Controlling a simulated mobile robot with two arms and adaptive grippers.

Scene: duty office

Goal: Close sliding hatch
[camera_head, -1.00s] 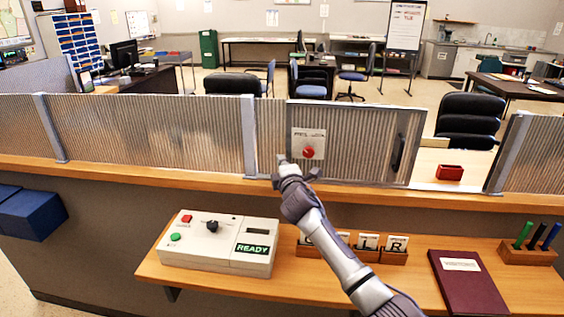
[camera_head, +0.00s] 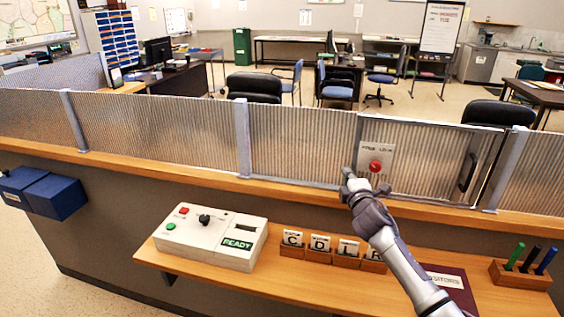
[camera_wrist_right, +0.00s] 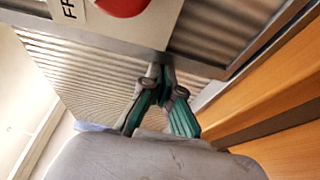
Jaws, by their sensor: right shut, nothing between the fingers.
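The sliding hatch (camera_head: 425,165) is a ribbed translucent panel in a grey frame, set in the counter screen. My right gripper (camera_head: 348,174) is shut and empty at the hatch's left edge. In the right wrist view its fingertips (camera_wrist_right: 160,70) are together against or very near the metal frame, below the red button (camera_wrist_right: 122,4). My left gripper is out of view.
A wooden ledge (camera_head: 150,256) below holds a white console (camera_head: 210,235) with a READY display, card holders (camera_head: 320,257), a maroon book (camera_head: 450,284) and a pen block (camera_head: 520,274). Blue boxes (camera_head: 55,196) hang at left. Desks and chairs stand behind the screen.

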